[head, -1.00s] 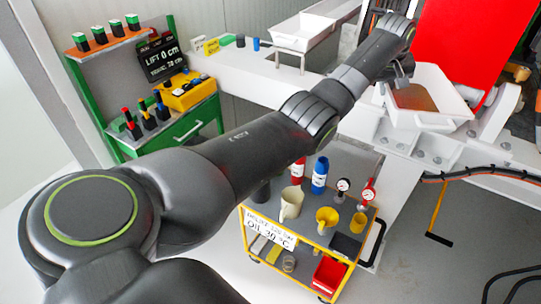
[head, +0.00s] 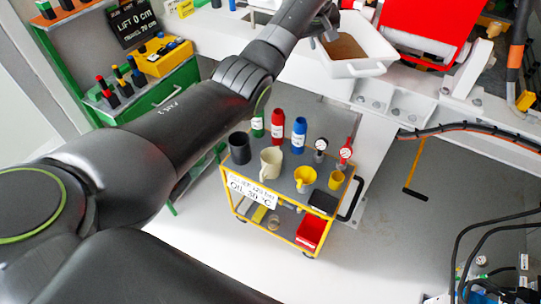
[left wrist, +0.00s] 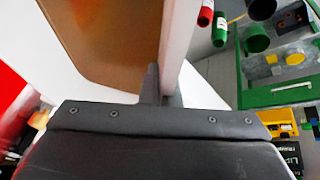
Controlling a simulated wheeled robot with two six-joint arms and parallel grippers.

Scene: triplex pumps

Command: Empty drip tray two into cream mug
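A white drip tray (head: 362,66) with brown liquid (head: 342,46) in it is at the top of the head view, in front of the red panel. I cannot read a number on it. My left gripper (head: 326,24) is shut on the tray's left wall; in the left wrist view the fingers (left wrist: 158,88) straddle the wall (left wrist: 180,40), partly hidden, with the brown liquid beside it. The cream mug (head: 271,163) stands upright on the cart's top shelf, below and left of the tray. My right gripper is not in view.
The yellow-framed cart (head: 285,195) also holds a black cup (head: 239,148), red (head: 278,127) and blue (head: 299,135) bottles, yellow vessels (head: 305,178) and gauges. A white beam (head: 385,100) passes behind it. A green cabinet (head: 180,95) stands left.

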